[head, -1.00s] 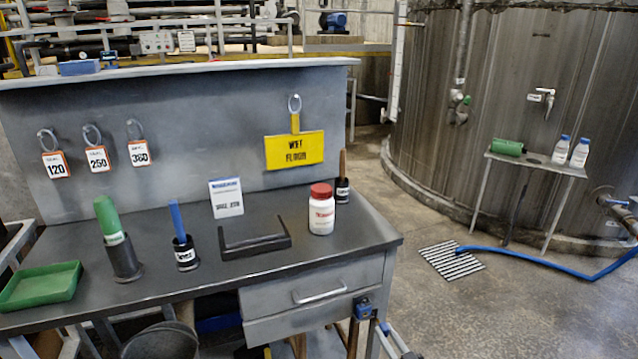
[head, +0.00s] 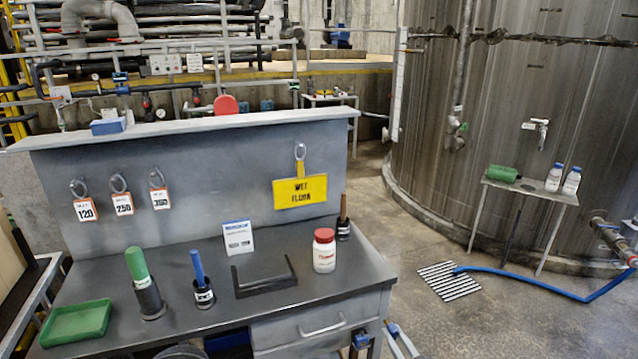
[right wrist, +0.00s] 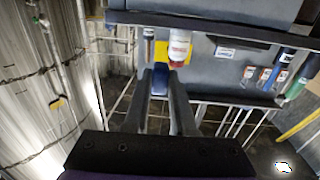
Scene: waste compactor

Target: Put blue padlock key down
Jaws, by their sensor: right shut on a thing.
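My left gripper is not in view.
The grey desk (head: 210,303) bears a green tray (head: 77,323), green and blue handled tools in black holders, a black frame (head: 265,281), a white card (head: 238,238) and a red-capped bottle (head: 324,255). Its front right top is clear. A blue hose (head: 540,275) crosses the floor.

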